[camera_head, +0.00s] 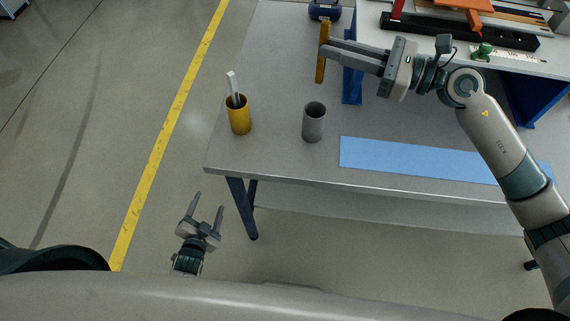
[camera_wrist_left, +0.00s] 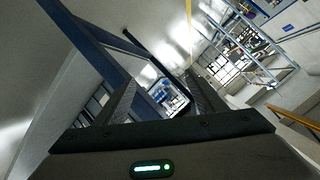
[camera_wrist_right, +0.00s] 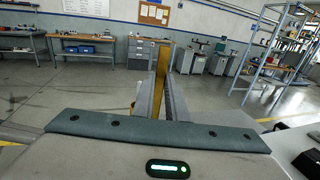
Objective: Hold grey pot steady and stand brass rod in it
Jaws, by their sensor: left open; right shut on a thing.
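The grey pot (camera_head: 313,124) stands upright on the table towards its front left. My right gripper (camera_head: 326,47) is shut on the brass rod (camera_head: 321,66) and holds it beyond the pot in the head view. In the right wrist view the rod (camera_wrist_right: 161,66) stands up between the closed fingers (camera_wrist_right: 162,92). My left gripper (camera_head: 208,206) is open and empty, in front of the table's near left corner and apart from the pot. In the left wrist view its fingers (camera_wrist_left: 160,97) are spread with nothing between them. The pot's inside is mostly dark.
A yellow cup (camera_head: 239,120) holding a pale stick (camera_head: 233,84) stands left of the pot. A blue mat (camera_head: 415,158) lies to the pot's right. A dark blue object (camera_head: 324,10), a blue block (camera_head: 352,87) and a tool rack (camera_head: 460,32) are farther back.

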